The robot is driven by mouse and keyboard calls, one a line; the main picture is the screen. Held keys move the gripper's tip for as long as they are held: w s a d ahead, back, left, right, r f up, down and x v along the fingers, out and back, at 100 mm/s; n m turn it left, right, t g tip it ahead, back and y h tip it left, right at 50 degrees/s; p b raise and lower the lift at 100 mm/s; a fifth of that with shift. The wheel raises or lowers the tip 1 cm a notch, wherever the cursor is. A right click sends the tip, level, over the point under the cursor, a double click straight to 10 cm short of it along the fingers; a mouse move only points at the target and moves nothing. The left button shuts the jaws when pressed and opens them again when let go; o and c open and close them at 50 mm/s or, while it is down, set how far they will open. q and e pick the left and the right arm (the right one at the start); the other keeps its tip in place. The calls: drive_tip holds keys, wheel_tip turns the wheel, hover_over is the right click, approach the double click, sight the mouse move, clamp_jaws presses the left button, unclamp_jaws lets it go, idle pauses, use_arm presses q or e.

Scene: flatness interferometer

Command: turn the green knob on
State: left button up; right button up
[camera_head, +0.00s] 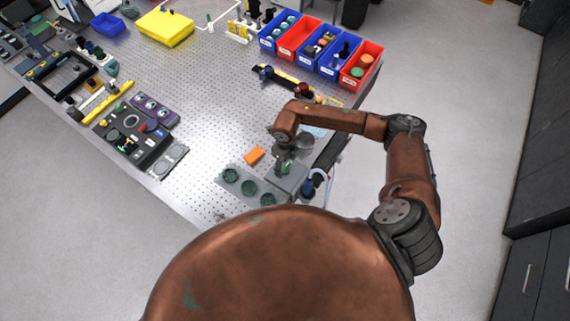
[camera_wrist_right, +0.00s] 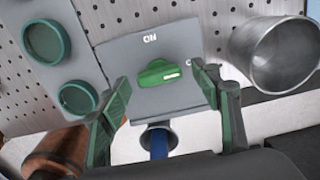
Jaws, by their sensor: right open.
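The green knob (camera_wrist_right: 159,72) shows in the right wrist view on the sloped face of a grey box, below the word "ON". It is a bar-shaped handle with a small white mark at its right end, lying nearly level in the picture. My right gripper (camera_wrist_right: 163,92) is open, its green fingers on either side of the knob and apart from it. In the head view my right gripper (camera_head: 283,167) is over the grey box (camera_head: 290,180) near the table's front corner, and it hides the knob there. My left gripper is not in view.
Beside the box is a grey plate with round green-rimmed parts (camera_head: 249,187). A metal cup (camera_wrist_right: 275,55) stands close on the other side. An orange block (camera_head: 254,155) lies nearby on the perforated table (camera_head: 200,120). Blue and red bins (camera_head: 362,64) line the far right edge.

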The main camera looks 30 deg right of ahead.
drive_tip(key=shift+f, duration=0.2)
drive_tip(key=c, duration=1.2)
